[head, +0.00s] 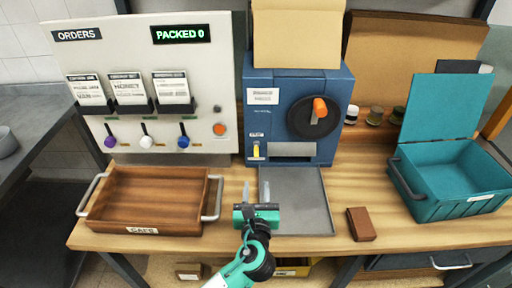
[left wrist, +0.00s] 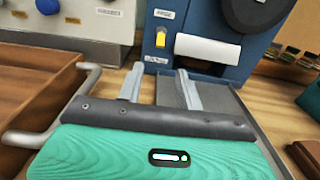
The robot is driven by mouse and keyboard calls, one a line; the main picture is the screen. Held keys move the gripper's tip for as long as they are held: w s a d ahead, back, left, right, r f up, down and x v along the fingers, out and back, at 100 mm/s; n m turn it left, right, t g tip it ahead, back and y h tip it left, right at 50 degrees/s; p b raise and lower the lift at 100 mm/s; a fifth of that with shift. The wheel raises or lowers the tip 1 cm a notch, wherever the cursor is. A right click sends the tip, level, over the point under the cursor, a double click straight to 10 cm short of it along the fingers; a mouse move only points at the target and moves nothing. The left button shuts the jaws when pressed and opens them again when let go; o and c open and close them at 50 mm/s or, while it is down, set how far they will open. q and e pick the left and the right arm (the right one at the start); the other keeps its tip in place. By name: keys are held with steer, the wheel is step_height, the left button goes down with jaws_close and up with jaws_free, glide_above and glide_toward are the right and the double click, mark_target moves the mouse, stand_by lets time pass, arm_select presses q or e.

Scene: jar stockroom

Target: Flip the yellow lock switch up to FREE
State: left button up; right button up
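The yellow lock switch (head: 256,151) is on the lower left of the front of the blue machine (head: 270,110). It also shows in the left wrist view (left wrist: 161,38), with a small white label above it and one below. The label text and the lever's exact position are too small to read for sure. My left gripper (head: 256,191) is in front of the machine, above the table by the grey tray's left edge. In the left wrist view my left gripper (left wrist: 160,82) is open and empty, its fingers pointing toward the switch but apart from it. My right gripper is in neither view.
A wooden crate (head: 145,228) with metal handles stands left of my gripper. A grey tray (head: 318,205) lies before the machine. A brown block (head: 361,224) and an open teal box (head: 455,208) are to the right. The orders panel (head: 190,60) stands left of the machine.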

mark_target(256, 153)
arm_select(q)
steer(key=w, duration=1.3)
steer(key=shift+r+p, duration=0.1)
steer(key=shift+p, duration=0.25)
steer(key=shift+c, duration=0.3)
jaws_close()
